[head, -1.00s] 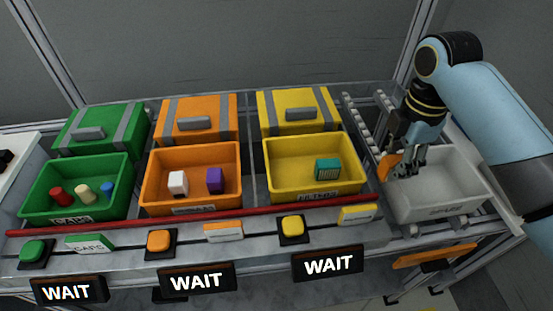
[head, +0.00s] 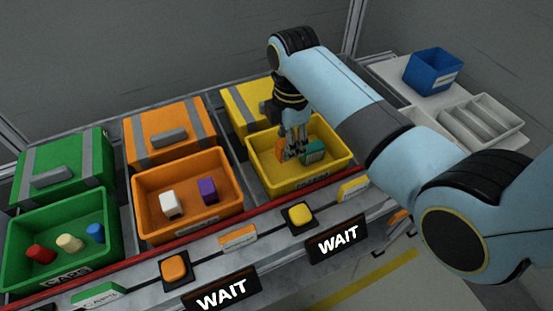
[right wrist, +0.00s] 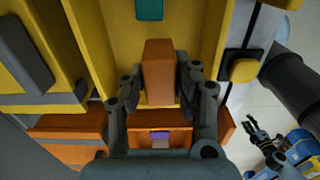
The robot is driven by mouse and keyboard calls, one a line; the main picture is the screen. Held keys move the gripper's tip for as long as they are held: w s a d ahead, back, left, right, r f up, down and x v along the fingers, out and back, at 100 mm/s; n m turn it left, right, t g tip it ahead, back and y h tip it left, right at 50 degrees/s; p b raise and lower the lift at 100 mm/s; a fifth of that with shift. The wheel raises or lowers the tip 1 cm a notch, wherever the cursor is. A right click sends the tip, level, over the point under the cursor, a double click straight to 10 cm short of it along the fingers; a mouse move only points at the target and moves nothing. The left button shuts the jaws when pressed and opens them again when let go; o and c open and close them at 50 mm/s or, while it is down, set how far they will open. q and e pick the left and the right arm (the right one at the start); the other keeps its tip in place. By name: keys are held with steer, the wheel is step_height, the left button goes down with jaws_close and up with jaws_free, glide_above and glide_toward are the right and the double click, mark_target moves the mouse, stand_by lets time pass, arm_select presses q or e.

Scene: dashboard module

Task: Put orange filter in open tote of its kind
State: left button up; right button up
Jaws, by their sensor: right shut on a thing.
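The orange filter (head: 280,150) is a small orange block. It also shows in the right wrist view (right wrist: 159,70), upright between the fingers. My right gripper (head: 293,150) is shut on it and holds it over the left part of the open yellow tote (head: 270,182). Whether the filter touches the tote floor cannot be told. A teal ridged filter (head: 313,152) lies in this tote, just right of the gripper; it shows partly in the right wrist view (right wrist: 150,9). My left gripper (right wrist: 264,137) is small in the right wrist view, apparently open and empty, away from the totes.
An open orange tote (head: 225,217) holds a white and a purple block. An open green tote (head: 90,262) holds red, cream and blue pieces. Closed lidded totes stand behind. A red rail (head: 250,220) and buttons run along the front. A blue bin (head: 432,72) stands at the right.

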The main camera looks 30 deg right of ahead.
mark_target(276, 142)
steer(key=a+f, duration=0.1)
steer(key=w+a+f, duration=0.1)
steer(key=shift+a, duration=0.35)
steer(key=shift+f+b, duration=0.35)
steer(key=shift+f, duration=1.6)
steer(key=shift+f, duration=0.15)
steer(key=o, duration=1)
steer(key=shift+o, duration=0.2)
step_height(276, 142, up, 12)
steer(key=shift+r+p, duration=0.2)
steer(key=shift+p, duration=0.6)
